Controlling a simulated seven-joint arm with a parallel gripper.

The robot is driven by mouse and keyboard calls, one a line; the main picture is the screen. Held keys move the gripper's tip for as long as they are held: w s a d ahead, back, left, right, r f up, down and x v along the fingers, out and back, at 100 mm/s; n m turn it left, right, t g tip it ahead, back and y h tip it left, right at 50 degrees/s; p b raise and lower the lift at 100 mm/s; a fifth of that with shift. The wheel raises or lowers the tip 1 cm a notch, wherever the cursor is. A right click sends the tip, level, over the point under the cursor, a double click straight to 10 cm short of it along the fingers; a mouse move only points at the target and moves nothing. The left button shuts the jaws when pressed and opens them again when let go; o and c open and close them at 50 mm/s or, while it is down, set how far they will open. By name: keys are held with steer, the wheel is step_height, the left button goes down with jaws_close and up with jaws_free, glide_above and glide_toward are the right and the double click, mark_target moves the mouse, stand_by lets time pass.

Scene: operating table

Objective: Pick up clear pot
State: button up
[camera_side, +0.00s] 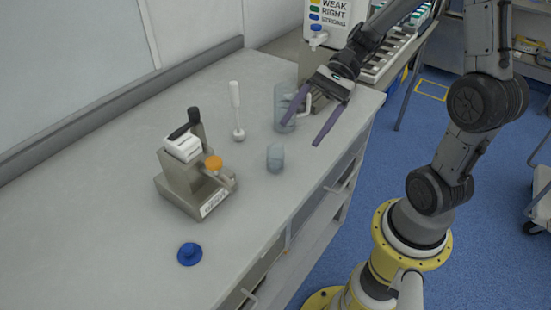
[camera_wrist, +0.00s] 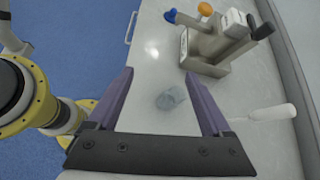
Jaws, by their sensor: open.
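Two clear vessels stand on the grey worktop in the side view. The taller clear pot (camera_side: 282,108) has a pale handle on its right and is partly covered by one purple finger. A smaller clear cup (camera_side: 275,158) stands nearer the front. My gripper (camera_side: 301,133) is open, with its purple fingers spread and angled down over the worktop beside the taller pot. In the wrist view one clear vessel (camera_wrist: 170,98), apparently the smaller cup, shows in the gap between the fingers (camera_wrist: 159,73). The fingers hold nothing; their height above the worktop is hard to judge.
A grey metal stand (camera_side: 180,190) with a white block, black handle and orange knob is left of the cups. A blue knob-shaped piece (camera_side: 190,254) lies in front. A white dispenser (camera_side: 325,22) stands behind.

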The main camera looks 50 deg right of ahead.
mark_target(274, 161)
steer(key=d+f+m+t, duration=0.1)
steer(key=d+f+m, duration=0.1)
steer(key=d, duration=0.1)
steer(key=d+f+m+t+y, duration=0.1)
steer(key=d+f+m, duration=0.1)
steer(key=d, duration=0.1)
steer(key=w+d+f+m+t, duration=0.1)
steer(key=d+f+m, duration=0.1)
steer(key=f, duration=0.1)
steer(key=shift+w+d+y, duration=0.1)
steer(key=shift+d+y, duration=0.3)
steer(key=x, duration=1.3)
steer(key=shift+w+a, duration=0.25)
steer(key=shift+w, duration=0.05)
jaws_close()
